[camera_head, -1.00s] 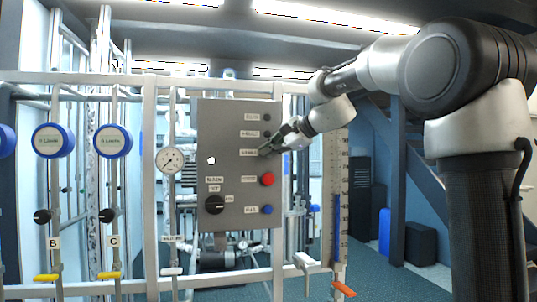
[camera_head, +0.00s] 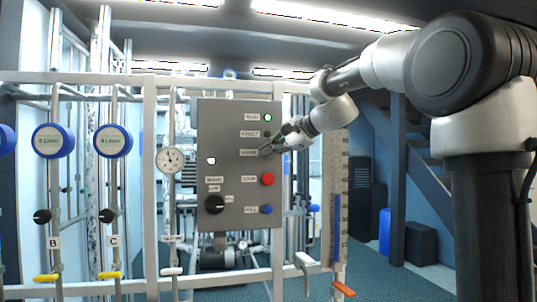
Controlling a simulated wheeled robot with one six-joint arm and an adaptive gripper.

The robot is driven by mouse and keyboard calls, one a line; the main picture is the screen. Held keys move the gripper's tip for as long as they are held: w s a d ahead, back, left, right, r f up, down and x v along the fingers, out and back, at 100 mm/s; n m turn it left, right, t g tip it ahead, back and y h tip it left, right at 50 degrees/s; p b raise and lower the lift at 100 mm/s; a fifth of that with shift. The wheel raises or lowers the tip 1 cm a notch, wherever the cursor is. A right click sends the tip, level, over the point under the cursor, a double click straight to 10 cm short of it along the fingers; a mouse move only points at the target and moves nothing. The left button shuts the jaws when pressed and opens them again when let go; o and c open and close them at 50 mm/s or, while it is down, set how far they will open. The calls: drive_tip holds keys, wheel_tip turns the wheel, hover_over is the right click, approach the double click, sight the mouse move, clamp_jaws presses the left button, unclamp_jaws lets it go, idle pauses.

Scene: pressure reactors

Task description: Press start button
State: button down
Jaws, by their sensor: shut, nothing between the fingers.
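A grey control panel (camera_head: 225,140) stands upright in the middle of the view. On it are a lit green lamp (camera_head: 267,118) at the top, a dark lamp (camera_head: 267,133) below it, a red button (camera_head: 267,179) and a blue button (camera_head: 267,209). A black rotary switch (camera_head: 214,205) is at the lower left. My gripper (camera_head: 264,153) is shut and empty, with its fingertips at the panel's right side, beside the third label. The fingers hide whatever is at that spot, so I cannot tell which button is there or whether they touch it.
A pressure gauge (camera_head: 171,159) is left of the panel, with two blue-rimmed round gauges (camera_head: 113,141) farther left. Metal frame bars surround the panel. Yellow handles (camera_head: 109,275) and an orange handle (camera_head: 343,289) stick out low in front.

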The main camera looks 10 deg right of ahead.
drive_tip(key=shift+s, duration=0.15)
drive_tip(key=shift+s, duration=2.5)
drive_tip(key=s+d+f+n+g+h, duration=0.1)
drive_tip(key=s+d+f+n, duration=0.15)
drive_tip(key=f, duration=0.35)
drive_tip(key=s+d+f+n+g+h, duration=0.2)
drive_tip(key=s+f+n, duration=0.15)
drive_tip(key=f, duration=0.25)
drive_tip(key=s+d+f+n+g+h, duration=0.1)
drive_tip(key=s+d+f+n, duration=0.1)
drive_tip(key=s+f, duration=0.3)
drive_tip(key=s+d+f+n+g+h, duration=0.1)
drive_tip(key=s+d+f, duration=0.4)
drive_tip(key=s, duration=0.7)
drive_tip(key=s+d+f+n+h, duration=0.3)
drive_tip(key=s+d+f+n, duration=0.1)
drive_tip(key=s, duration=0.4)
drive_tip(key=shift+s+f+n+g, duration=0.4)
drive_tip(key=shift+f, duration=0.25)
